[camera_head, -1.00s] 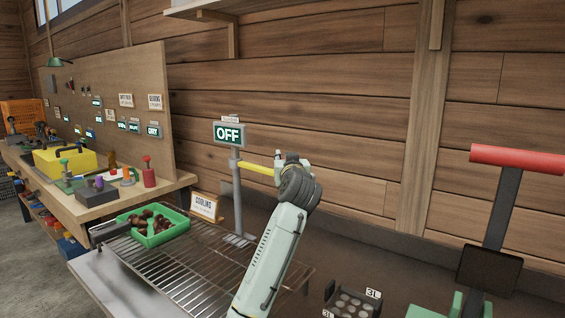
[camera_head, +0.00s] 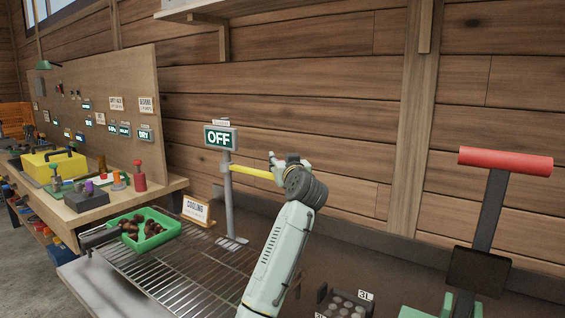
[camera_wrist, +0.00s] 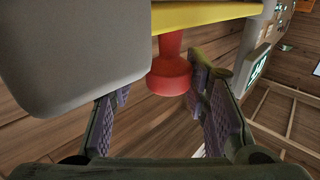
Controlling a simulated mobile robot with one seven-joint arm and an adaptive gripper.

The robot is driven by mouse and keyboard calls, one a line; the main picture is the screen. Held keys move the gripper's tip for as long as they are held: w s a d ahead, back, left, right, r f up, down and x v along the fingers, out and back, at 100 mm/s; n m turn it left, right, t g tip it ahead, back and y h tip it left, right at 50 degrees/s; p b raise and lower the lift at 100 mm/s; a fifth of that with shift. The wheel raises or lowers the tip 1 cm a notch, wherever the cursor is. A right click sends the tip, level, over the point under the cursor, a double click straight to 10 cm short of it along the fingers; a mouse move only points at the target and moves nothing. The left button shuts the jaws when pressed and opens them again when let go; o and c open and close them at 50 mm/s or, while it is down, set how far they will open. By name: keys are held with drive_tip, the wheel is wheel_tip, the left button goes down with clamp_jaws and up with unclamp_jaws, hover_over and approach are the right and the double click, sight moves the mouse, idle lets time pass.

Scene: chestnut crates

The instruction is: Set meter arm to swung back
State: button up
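The meter stands on a grey post (camera_head: 228,200) on the wire rack, with a display (camera_head: 219,137) reading OFF on top. Its yellow meter arm (camera_head: 248,173) points right from the post toward my gripper (camera_head: 279,163). In the wrist view the yellow arm (camera_wrist: 205,15) crosses the top, with a red knob-like part (camera_wrist: 170,72) hanging under it and a grey block (camera_wrist: 70,50) at the left. My gripper (camera_wrist: 165,88) is open there, its purple-padded fingers on either side of the red part. I cannot tell whether either finger touches it.
A green crate (camera_head: 118,243) of chestnuts sits on the wire rack (camera_head: 190,280), near a COOLING sign (camera_head: 196,211). A red-handled lever (camera_head: 505,162) stands at the right. The workbench (camera_head: 100,205) with a pegboard is at the left, and a plank wall is behind.

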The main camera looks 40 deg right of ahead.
drive_tip(key=shift+w+a+f, duration=0.1)
drive_tip(key=shift+r, duration=0.4)
wheel_tip(320, 180, up, 9)
drive_tip(key=shift+r, duration=0.15)
idle(0.5)
